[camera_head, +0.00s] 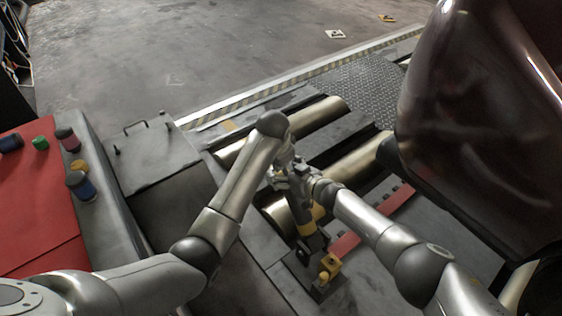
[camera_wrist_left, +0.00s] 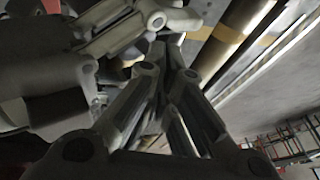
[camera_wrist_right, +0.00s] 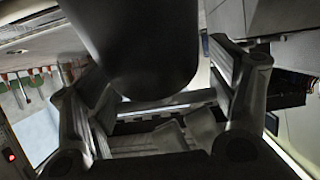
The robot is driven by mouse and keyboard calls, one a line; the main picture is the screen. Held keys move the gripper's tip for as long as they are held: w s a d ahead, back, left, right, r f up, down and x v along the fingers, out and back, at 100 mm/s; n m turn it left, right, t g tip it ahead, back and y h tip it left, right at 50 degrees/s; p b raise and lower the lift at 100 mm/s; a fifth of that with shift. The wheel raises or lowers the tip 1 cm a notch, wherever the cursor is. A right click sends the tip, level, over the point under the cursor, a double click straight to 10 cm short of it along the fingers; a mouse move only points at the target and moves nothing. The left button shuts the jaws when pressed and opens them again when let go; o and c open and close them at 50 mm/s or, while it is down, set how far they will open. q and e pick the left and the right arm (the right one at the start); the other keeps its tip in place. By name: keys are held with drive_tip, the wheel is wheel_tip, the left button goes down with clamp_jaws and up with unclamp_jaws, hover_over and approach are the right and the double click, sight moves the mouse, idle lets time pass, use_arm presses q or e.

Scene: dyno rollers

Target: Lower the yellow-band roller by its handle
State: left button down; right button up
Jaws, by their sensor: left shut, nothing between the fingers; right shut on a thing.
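The handle (camera_head: 301,212) is a dark upright lever with a yellow band near its foot, standing beside the near brass roller (camera_head: 279,214). My right gripper (camera_head: 301,187) is shut on the handle's upper part; in the right wrist view the dark handle (camera_wrist_right: 140,45) fills the space between the fingers. My left gripper (camera_head: 284,172) is shut and empty, close beside the right one at the handle's top; its fingertips meet in the left wrist view (camera_wrist_left: 165,60). The grippers partly hide the handle's top and the roller.
A yellow latch-like piece (camera_head: 329,266) sits by the handle's foot. A red strip (camera_head: 345,243) runs beside it. A dark red car body (camera_head: 480,110) stands close on the right. A red bench (camera_head: 35,215) with small coloured items is at left.

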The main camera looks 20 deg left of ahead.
use_arm(q)
drive_tip(key=shift+a, duration=0.1)
use_arm(e)
drive_tip(key=shift+d+f, duration=0.1)
drive_tip(key=shift+f, duration=0.1)
use_arm(q)
drive_tip(key=shift+w+a+f, duration=0.35)
drive_tip(key=shift+a, duration=0.25)
drive_tip(key=shift+a+f+g, duration=0.3)
use_arm(e)
drive_tip(key=shift+s+r, duration=0.1)
drive_tip(key=shift+r, duration=0.05)
use_arm(q)
drive_tip(key=shift+w+d+f, duration=0.1)
drive_tip(key=shift+d+f, duration=0.05)
drive_tip(key=shift+d, duration=0.05)
use_arm(e)
drive_tip(key=o, duration=1.4)
use_arm(q)
drive_tip(key=shift+d+r, duration=0.1)
drive_tip(key=shift+r, duration=0.1)
drive_tip(key=shift+r, duration=0.1)
use_arm(e)
drive_tip(key=shift+d+r, duration=0.1)
